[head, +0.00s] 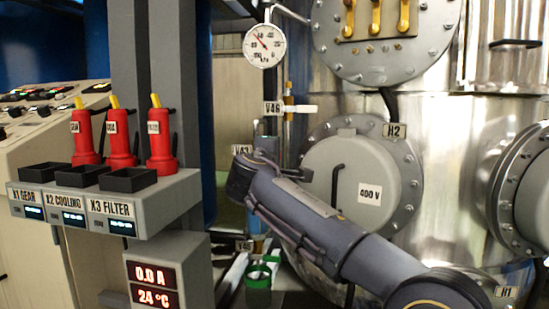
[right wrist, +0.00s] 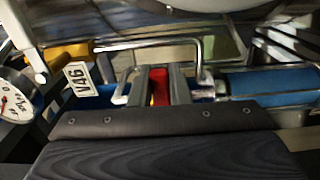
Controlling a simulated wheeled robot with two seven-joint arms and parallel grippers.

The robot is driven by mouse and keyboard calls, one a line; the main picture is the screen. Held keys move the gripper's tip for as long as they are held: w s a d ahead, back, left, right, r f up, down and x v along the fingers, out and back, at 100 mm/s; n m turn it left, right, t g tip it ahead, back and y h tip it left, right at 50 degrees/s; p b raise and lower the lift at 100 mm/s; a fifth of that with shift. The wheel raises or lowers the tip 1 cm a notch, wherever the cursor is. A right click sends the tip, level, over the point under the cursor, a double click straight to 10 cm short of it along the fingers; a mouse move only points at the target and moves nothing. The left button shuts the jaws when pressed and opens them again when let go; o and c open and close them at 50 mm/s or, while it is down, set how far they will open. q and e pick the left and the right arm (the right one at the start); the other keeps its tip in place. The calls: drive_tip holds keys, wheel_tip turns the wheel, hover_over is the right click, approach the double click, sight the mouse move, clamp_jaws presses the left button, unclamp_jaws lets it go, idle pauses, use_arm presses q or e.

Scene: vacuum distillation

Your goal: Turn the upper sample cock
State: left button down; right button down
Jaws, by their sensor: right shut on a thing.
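My right arm comes in from the lower right of the head view, and its dark wrist end (head: 242,177) is beside the vertical sample pipe, just below the V43 tag (head: 241,150). The fingers are hidden there. In the right wrist view my right gripper (right wrist: 160,72) has its two grey fingers on either side of a red cock handle (right wrist: 159,88) and is shut on it. The handle sits on the line between two blue pipe sections (right wrist: 270,80). The frames do not show how far it is turned. My left gripper is not in view.
A V46 tag (head: 272,108) and white lever (head: 301,109) are above the wrist. A pressure gauge (head: 264,45) hangs higher up. The steel vessel (head: 440,130) and its 400 V cover (head: 350,183) stand close behind my arm. A shelf with red bottles (head: 120,140) is left.

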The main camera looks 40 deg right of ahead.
drive_tip(key=c, duration=1.4)
unclamp_jaws()
drive_tip(key=shift+f, duration=0.1)
drive_tip(key=shift+o, duration=0.2)
drive_tip(key=v, duration=0.8)
